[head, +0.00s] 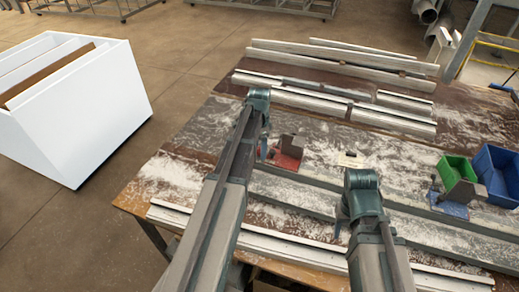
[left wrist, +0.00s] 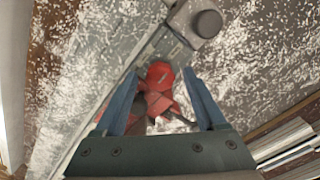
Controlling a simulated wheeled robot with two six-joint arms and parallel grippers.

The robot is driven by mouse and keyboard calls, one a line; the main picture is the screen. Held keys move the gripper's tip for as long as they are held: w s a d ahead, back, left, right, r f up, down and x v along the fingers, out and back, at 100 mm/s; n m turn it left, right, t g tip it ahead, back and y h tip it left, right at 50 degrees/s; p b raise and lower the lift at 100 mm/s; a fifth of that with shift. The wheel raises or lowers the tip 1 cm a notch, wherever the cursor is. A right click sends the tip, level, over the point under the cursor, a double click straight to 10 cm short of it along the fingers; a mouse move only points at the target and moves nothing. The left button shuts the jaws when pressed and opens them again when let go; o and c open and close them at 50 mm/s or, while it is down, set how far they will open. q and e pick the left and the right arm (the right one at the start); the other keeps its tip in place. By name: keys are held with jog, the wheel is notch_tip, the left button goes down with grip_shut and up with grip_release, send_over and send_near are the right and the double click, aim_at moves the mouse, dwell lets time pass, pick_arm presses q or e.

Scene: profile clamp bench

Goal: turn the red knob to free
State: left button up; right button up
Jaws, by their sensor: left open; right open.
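In the left wrist view a red knob (left wrist: 160,74) with red parts below it shows between the two blue fingers of my left gripper (left wrist: 160,82). The fingers are open, one on each side, with gaps to the knob; whether they are level with it I cannot tell. In the head view a red clamp (head: 287,155) with a brown upright plate stands on the bench, just right of my left gripper (head: 264,148). The knob itself is not clear there. My right gripper (head: 338,228) is open over the front rails, mostly hidden by its own wrist.
A grey block with a dark round cap (left wrist: 205,22) stands close beyond the knob. A blue clamp (head: 450,208), a green bin (head: 457,167) and a blue bin (head: 497,172) are at right. Profiles (head: 340,62) lie at the back. A white box (head: 85,120) stands left of the bench.

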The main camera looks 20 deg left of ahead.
pick_arm(q)
grip_shut()
jog(key=shift+n, duration=0.4)
jog(key=n, duration=0.3)
jog(key=shift+n, duration=0.4)
jog(key=n, duration=0.4)
jog(key=shift+n, duration=0.3)
jog(key=n, duration=0.4)
jog(key=shift+n, duration=2.2)
